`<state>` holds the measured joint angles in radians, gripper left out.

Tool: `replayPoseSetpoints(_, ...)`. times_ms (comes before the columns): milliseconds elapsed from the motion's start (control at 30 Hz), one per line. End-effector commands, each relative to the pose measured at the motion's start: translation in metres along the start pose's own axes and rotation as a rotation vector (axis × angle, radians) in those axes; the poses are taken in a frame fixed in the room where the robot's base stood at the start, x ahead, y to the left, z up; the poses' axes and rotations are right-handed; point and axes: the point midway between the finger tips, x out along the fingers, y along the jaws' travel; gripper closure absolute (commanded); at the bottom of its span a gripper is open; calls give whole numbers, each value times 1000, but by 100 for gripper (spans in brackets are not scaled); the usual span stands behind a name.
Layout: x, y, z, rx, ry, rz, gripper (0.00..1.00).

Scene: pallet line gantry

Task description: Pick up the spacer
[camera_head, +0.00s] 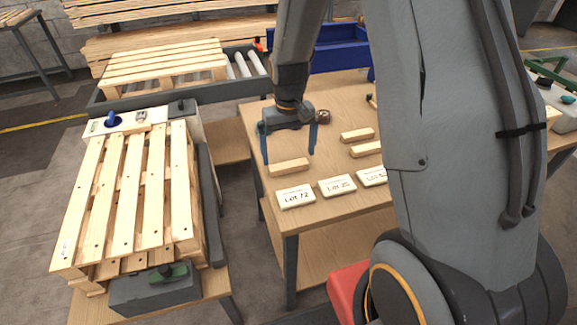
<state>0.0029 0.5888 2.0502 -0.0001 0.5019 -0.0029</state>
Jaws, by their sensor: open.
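A light wooden spacer block (289,167) lies on the wooden table just behind the Lot 72 card. My gripper (289,157) points down above this block with its two blue fingers spread wide, one toward each end of it. The gripper is open and holds nothing. Whether the fingertips are level with the block or still above it, I cannot tell. Two more similar wooden blocks lie to the right, one farther back (357,135) and one nearer (367,149), partly hidden by my arm.
Cards marked Lot 72 (296,196) and Lot 25 (337,186) lie along the table's front edge (325,215), with a third card (372,177) partly behind my arm. A slatted pallet (128,195) is at left. A blue bin (335,50) stands behind the table.

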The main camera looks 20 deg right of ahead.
Motion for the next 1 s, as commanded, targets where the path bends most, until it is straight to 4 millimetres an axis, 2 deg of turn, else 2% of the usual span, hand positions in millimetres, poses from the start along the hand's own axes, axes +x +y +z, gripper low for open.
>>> replayPoseSetpoints(300,37,0,4,0,-4,0,0)
replayPoseSetpoints(633,42,0,2,0,0,0,0)
replayPoseSetpoints(667,42,0,2,0,0,0,3)
replayPoseSetpoints(800,42,0,2,0,0,0,27)
replayPoseSetpoints(1000,42,0,2,0,-1,0,29)
